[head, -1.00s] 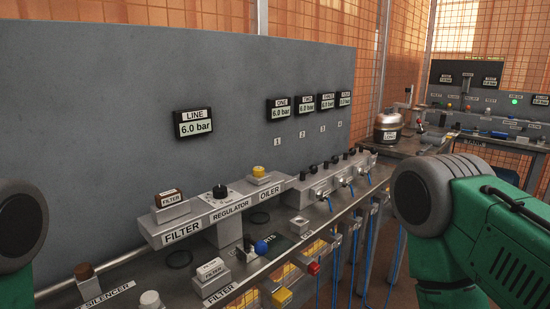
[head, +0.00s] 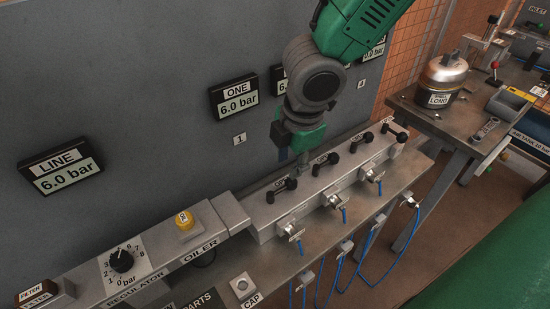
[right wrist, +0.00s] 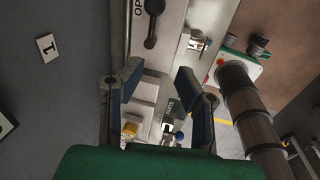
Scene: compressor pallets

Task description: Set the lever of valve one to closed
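The valve block (head: 330,190) carries a row of black levers. The lever of valve one (head: 281,190) is the nearest, leftmost one, below wall label 1; it lies roughly along the row. My right gripper (head: 292,156) points down just behind and above the block, near that lever, apparently without touching it. In the right wrist view its two blue-padded fingers (right wrist: 157,92) are spread with nothing between them. A black lever (right wrist: 151,25) lies beyond the fingertips there, beside a partly cut-off label starting "OP". My left gripper is out of view.
The regulator knob (head: 122,260) and yellow oiler cap (head: 184,219) are left of the block. Blue hoses (head: 372,250) hang in front.

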